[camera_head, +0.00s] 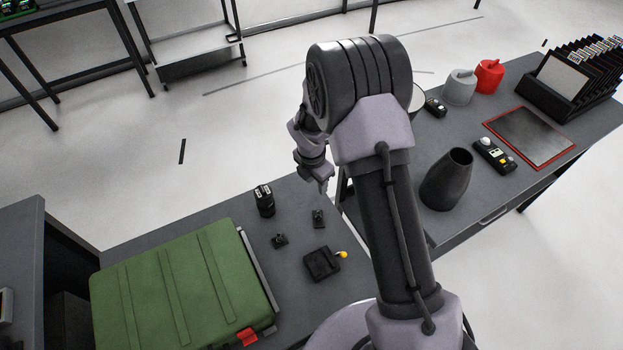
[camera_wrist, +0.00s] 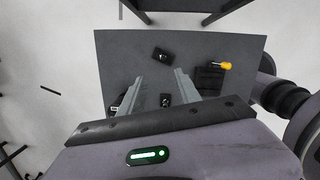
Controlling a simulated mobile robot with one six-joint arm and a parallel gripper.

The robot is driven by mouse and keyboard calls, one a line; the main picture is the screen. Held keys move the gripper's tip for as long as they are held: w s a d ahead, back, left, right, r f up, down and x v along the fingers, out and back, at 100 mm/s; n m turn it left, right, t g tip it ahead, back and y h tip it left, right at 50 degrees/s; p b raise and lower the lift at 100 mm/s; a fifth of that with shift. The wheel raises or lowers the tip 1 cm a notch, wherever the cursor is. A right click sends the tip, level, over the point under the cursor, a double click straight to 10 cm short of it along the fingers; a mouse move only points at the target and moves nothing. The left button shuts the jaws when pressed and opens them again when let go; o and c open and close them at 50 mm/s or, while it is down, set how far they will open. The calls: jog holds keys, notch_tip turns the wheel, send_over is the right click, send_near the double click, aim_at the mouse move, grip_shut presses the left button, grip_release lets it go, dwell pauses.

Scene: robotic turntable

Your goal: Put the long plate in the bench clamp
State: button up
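A dark block with a yellow knob (camera_head: 322,263) sits on the near table and may be the bench clamp; the wrist view shows it right of the fingers (camera_wrist: 210,78). I cannot make out a long plate in either view. Two small dark parts, one nearer the case (camera_head: 279,240) and one further right (camera_head: 318,218), lie on the same table. My gripper (camera_wrist: 159,75) is open and empty above the table; the head view shows it in front of the arm (camera_head: 318,182). In the wrist view, one small part (camera_wrist: 165,100) shows between the fingers.
A green case (camera_head: 180,285) with a red latch fills the table's left. A black cylinder (camera_head: 265,201) stands behind it. The right table holds a dark vase (camera_head: 447,180), a red-edged mat (camera_head: 530,136), red (camera_head: 489,76) and grey cans (camera_head: 459,88), and a rack (camera_head: 575,80).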

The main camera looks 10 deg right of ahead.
jog(key=n+b, duration=0.2)
jog(key=b, duration=0.3)
send_over(319, 213)
jog(key=f, duration=1.5)
jog(key=shift+s+a, duration=0.15)
jog(key=shift+s, duration=0.05)
jog(key=f, duration=0.2)
jog(key=f+b, duration=0.1)
jog(key=f, duration=0.1)
jog(key=f+b, duration=0.1)
jog(key=f, duration=0.1)
jog(key=shift+w, duration=0.25)
jog(key=shift+r, duration=0.25)
grip_shut()
